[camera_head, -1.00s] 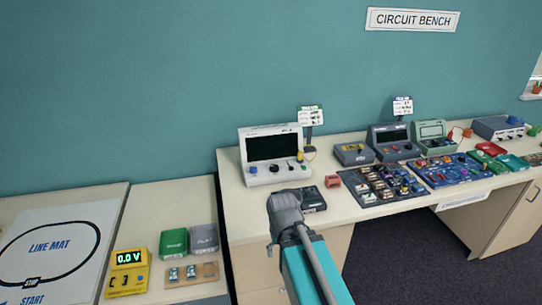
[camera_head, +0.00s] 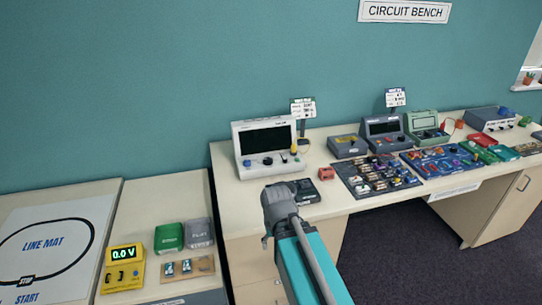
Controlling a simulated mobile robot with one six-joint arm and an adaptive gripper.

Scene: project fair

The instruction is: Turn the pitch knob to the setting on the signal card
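A white box with a dark screen (camera_head: 266,138) stands at the left end of the circuit bench. Its front has a blue knob (camera_head: 247,163), a dark knob (camera_head: 268,161) and other small controls; their labels are too small to read, so I cannot tell which is the pitch knob. A white card on a stand (camera_head: 303,108) is behind its right side; another card (camera_head: 395,97) stands further right. Their writing is unreadable. My gripper (camera_head: 268,240) is at the end of my arm, in front of the bench and apart from the box. Its fingers are hidden.
A dark box (camera_head: 303,192) and a small red block (camera_head: 326,174) lie near the bench's front edge. Component boards (camera_head: 375,177) and more instruments (camera_head: 384,130) fill the right side. A yellow meter (camera_head: 123,270) is on the lower left table.

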